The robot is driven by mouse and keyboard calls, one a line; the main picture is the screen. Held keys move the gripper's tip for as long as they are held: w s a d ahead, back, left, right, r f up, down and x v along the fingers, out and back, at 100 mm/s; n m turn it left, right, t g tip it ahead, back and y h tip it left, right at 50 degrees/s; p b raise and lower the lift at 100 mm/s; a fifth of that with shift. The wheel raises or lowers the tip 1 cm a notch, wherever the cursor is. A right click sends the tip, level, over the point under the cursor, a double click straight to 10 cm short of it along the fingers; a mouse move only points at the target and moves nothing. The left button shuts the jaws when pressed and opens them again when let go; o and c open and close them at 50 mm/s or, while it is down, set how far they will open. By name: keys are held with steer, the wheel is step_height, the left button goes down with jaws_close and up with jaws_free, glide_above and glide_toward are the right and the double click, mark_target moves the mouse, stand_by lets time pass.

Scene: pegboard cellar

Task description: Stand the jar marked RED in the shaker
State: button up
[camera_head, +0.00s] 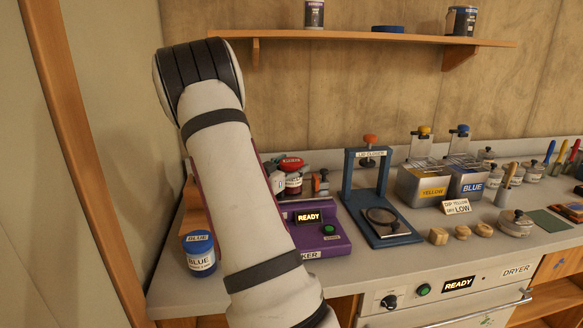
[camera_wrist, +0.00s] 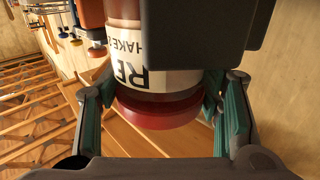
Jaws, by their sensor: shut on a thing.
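The jar marked RED fills the top middle of the wrist view; its white label (camera_wrist: 160,65) reads "RE" and "SHAKE", upside down in the picture. Its dark red end (camera_wrist: 155,108) is between the fingers of my gripper (camera_wrist: 163,98), which is shut on it. The shaker has a READY display and a green button. My arm hides its left part.
A BLUE jar (camera_head: 200,258) stands at the bench's left end. A blue lid closer (camera_head: 385,232) stands right of the shaker. Farther right are yellow (camera_head: 428,186) and blue (camera_head: 468,182) tins, wooden pieces and a dryer (camera_head: 470,305). A shelf (camera_head: 350,37) hangs above.

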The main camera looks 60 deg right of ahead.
steer(key=o, duration=1.5)
steer(key=shift+c, duration=0.2)
steer(key=shift+r, duration=0.15)
steer(key=w+a, duration=0.1)
steer(key=a, duration=1.1)
steer(key=shift+w, duration=0.15)
